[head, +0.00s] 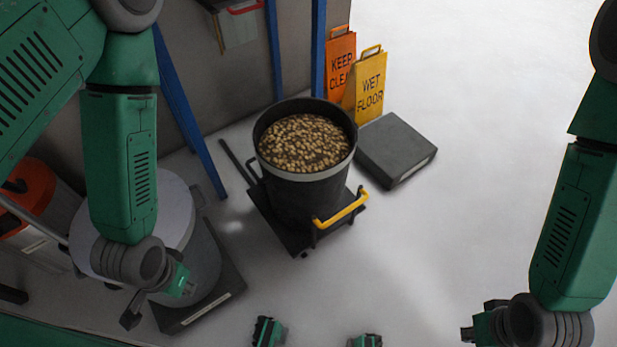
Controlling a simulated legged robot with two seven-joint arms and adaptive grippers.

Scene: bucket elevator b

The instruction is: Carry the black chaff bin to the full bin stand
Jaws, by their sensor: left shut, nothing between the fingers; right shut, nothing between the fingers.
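The black chaff bin (308,196) stands upright in the middle of the head view, with a pale band below its rim and brown grain-like pieces filling it. It rests on a dark base (294,241) with a yellow handle (342,208) at its near right side. A low dark grey platform (395,145) lies bare on the floor just right of the bin; I cannot tell whether it is the full bin stand. My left gripper (152,303) is shut and empty at lower left, in front of a grey drum. My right gripper (476,328) is shut and empty at lower right, away from the bin.
A grey drum (205,250) stands on a dark platform (207,306) at left. Blue posts (275,50) rise behind the bin. Orange (341,62) and yellow (370,85) floor signs stand behind the low platform. The floor at right is clear.

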